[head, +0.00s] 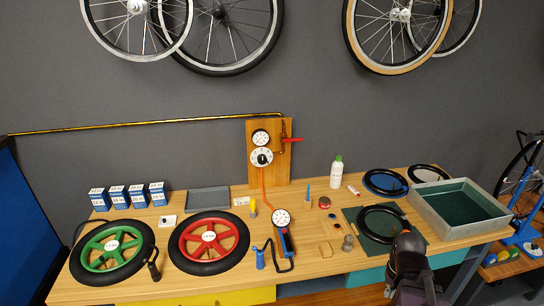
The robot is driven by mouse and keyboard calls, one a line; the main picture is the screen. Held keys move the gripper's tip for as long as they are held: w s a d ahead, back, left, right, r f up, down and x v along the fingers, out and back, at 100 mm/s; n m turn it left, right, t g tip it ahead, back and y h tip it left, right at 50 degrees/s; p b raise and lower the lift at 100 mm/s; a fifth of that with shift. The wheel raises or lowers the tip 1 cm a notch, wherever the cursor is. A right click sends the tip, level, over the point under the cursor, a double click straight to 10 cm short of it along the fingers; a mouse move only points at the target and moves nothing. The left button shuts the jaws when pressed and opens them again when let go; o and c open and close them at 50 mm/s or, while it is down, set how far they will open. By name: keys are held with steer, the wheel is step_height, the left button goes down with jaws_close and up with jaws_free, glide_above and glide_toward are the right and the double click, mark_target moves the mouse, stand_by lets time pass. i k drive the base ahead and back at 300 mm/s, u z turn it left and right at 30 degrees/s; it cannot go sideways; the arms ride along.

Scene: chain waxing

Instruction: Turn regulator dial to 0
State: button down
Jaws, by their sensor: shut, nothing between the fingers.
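The regulator dial (261,157) is a white round face with a black knob at its centre, mounted on an upright wooden board (278,176) against the wall. A pressure gauge (260,137) with a white face sits just above it. The dial's markings are too small to read. My gripper (407,240) is over the front right of the bench, well to the right of the dial and nearer to me. It is shut and empty, and its fingertips are hard to make out from behind.
A red valve lever (292,140) sticks out right of the gauge. An orange hose (263,185) runs down to a hand gauge (281,217) on the bench (330,265). A white bottle (336,173), small tools, two spoked wheels and a grey tray (450,212) also stand on the bench.

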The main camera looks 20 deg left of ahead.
mark_target(262, 159)
steer(key=u, duration=1.65)
steer(key=i, duration=0.4)
steer(key=z, duration=0.25)
